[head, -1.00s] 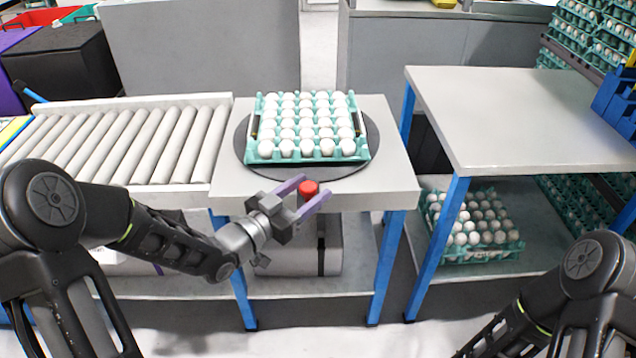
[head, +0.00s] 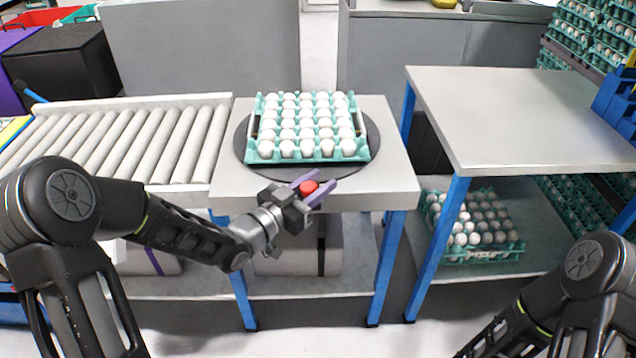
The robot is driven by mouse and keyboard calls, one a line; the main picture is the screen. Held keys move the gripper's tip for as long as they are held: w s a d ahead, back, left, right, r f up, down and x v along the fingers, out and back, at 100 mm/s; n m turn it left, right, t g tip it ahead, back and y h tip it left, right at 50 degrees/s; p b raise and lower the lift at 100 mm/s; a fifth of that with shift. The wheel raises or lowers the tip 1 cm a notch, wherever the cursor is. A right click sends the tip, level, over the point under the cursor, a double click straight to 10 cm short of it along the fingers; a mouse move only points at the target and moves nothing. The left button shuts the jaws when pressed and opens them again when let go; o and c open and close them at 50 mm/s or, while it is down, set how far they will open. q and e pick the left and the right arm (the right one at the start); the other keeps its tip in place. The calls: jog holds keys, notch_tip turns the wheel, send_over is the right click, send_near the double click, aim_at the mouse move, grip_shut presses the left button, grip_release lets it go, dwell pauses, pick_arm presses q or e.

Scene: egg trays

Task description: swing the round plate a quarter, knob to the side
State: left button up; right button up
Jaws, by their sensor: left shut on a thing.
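The dark round plate (head: 372,136) lies on the small grey table in the middle of the head view. A teal egg tray (head: 265,153) full of white eggs sits on it, its long side facing me. The red knob (head: 308,187) is at the plate's near side, close to the table's front edge. My left gripper (head: 317,187) reaches in from the left with its purple fingers on either side of the knob, shut on it. My right arm shows at the lower right; its gripper is out of the frame.
A roller conveyor (head: 130,145) adjoins the small table (head: 395,185) on the left. A higher grey table (head: 520,120) with blue legs stands to the right, with another egg tray (head: 490,250) on its lower shelf. Stacked egg trays are at the far right.

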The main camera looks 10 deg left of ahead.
pick_arm(q)
grip_shut()
dwell(0.8)
